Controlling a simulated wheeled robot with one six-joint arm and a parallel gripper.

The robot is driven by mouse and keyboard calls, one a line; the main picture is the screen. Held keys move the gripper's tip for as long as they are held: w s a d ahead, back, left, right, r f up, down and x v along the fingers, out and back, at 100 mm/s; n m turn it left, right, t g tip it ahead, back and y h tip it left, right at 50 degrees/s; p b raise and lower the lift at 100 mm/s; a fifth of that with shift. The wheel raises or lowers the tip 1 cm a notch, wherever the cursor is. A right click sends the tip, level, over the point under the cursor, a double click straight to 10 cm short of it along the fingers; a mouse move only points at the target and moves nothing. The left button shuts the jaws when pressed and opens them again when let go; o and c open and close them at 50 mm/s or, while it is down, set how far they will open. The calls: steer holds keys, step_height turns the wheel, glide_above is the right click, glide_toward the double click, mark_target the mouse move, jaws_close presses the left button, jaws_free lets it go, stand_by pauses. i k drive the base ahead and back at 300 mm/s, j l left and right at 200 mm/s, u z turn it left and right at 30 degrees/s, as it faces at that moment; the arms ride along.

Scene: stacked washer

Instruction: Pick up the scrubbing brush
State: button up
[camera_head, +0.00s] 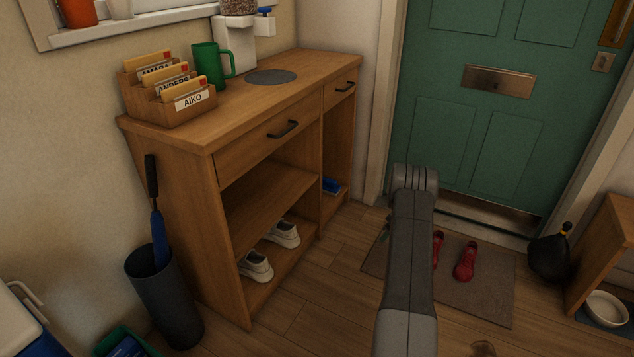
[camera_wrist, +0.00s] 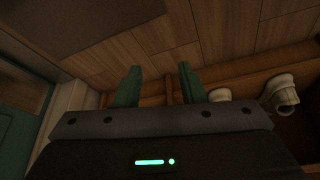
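A small blue object with a pale underside, which looks like the scrubbing brush (camera_head: 331,185), lies low in the narrow right compartment of the wooden cabinet (camera_head: 262,150). It is partly hidden by the cabinet's divider in the head view, and I cannot make it out in the wrist view. My gripper (camera_wrist: 160,68) shows two green fingers spread apart with nothing between them. It faces the floor and the cabinet's lower edge in the wrist view. In the head view my arm stands in front of the door, right of the cabinet, and hides my gripper.
White shoes (camera_head: 257,266) are on the cabinet's bottom shelf. Red shoes (camera_head: 466,262) lie on the doormat (camera_head: 490,295) before the green door (camera_head: 485,100). An umbrella stand (camera_head: 165,300) is at the cabinet's left. A dark bag (camera_head: 549,258) and a bowl (camera_head: 607,309) are at right. Floor before the cabinet is clear.

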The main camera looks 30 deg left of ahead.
mark_target(330, 186)
steer(key=i+j+u, duration=0.3)
steer(key=i, duration=0.5)
steer(key=i+l+u, duration=0.1)
steer(key=i+u, duration=0.2)
steer(key=i, duration=0.45)
